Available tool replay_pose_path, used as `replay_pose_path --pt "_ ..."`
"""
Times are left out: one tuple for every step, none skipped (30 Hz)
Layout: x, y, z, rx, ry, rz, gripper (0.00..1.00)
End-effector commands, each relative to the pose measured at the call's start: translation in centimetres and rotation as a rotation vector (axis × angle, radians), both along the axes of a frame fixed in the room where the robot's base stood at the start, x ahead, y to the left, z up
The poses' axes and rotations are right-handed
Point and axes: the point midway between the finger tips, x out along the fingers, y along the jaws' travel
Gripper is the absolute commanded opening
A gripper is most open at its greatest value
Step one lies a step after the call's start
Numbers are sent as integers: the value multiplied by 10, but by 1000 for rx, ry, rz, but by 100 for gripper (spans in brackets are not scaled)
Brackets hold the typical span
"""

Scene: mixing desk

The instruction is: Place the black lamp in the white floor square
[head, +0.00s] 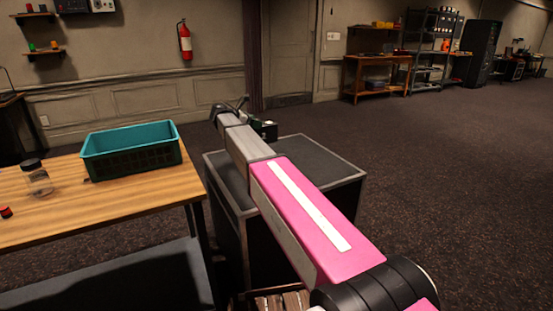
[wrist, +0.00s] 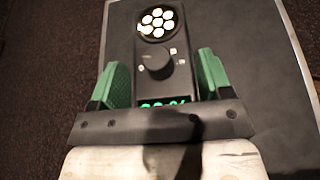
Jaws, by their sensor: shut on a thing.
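The black lamp shows in the wrist view (wrist: 155,40), with a round cluster of bright white LEDs, a dark knob and a lit green display. My gripper (wrist: 160,72) is shut on it, one green finger pad on each side of its body. Behind the lamp in the wrist view is the flat top of a dark grey cabinet, with dark carpet to the left. I cannot tell whether the lamp touches the cabinet top. In the head view my arm reaches over the cabinet, and the lamp cannot be told surely from the gripper. No white floor square shows in either view.
The dark cabinet (head: 318,158) stands under my arm. To its left is a wooden table (head: 110,205) with a teal crate (head: 130,152), a glass jar (head: 37,178) and a small red item (head: 6,212). Open dark carpet (head: 450,190) lies to the right. Shelves stand far back.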

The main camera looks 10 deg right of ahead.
Motion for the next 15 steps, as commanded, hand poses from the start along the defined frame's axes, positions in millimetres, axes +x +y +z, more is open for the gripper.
replay_pose_path --pt "-1 -1 1 -4 -1 0 0" --pt "-2 -1 0 -4 -1 0 0" --pt "-3 -3 0 -4 -1 0 0" --pt "-4 -4 -1 -4 -1 0 0" --pt "-6 -5 -3 -4 -1 0 0" --pt "-9 -8 -5 -4 -1 -1 0" --pt "-12 -10 -6 -4 -1 -1 0" --pt "-15 -13 -9 -4 -1 -1 0" --pt "-19 -16 -12 -4 -1 -2 0" --pt "-23 -19 -15 -4 0 -2 0" --pt "-26 -23 -18 -4 0 -2 0" --pt "-31 -27 -22 -4 0 -2 0" --pt "-35 -30 -25 -4 0 -1 0" --pt "-39 -33 -28 -4 0 -1 0" --pt "-44 -38 -32 -4 0 -1 0"
